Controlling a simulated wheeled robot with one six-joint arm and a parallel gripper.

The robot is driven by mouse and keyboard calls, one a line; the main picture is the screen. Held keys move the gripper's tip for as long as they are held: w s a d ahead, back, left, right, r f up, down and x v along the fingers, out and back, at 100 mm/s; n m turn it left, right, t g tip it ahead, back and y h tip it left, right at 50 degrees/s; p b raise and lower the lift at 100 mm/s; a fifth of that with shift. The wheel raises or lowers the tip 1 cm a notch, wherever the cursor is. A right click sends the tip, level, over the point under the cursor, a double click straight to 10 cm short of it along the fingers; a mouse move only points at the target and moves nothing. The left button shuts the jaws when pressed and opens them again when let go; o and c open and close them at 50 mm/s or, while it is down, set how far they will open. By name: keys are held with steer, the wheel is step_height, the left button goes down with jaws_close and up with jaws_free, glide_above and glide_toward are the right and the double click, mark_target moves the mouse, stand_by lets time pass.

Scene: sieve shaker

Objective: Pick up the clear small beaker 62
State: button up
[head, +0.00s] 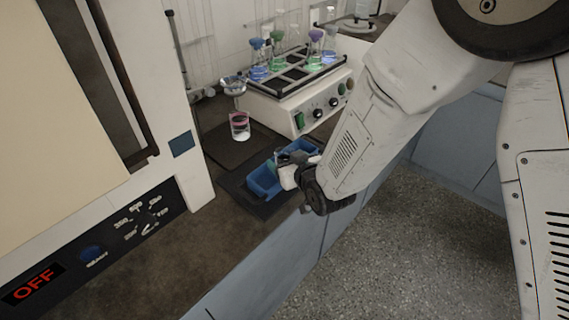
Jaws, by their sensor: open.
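A small clear glass vessel (281,155) shows just beyond my gripper (284,168), at the blue bin. It is mostly hidden by the gripper, and I cannot tell whether it stands in the bin. A larger clear beaker (239,126) with a red band and pale contents stands upright on a dark mat, left of and beyond the gripper. I can read no number 62 on either one. My gripper is open at the bin. Its fingertips are small and partly hidden, and I cannot tell whether they touch the glass.
The blue bin (262,183) sits on a dark mat near the counter's front edge. Behind it is a white shaker (279,110) holding several flasks with coloured liquid. The brown counter (150,250) in front is clear.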

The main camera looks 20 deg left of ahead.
steer(key=shift+w, duration=0.1)
steer(key=c, duration=1.1)
steer(key=shift+r, duration=0.1)
step_height(320, 180, up, 15)
stand_by(0.5)
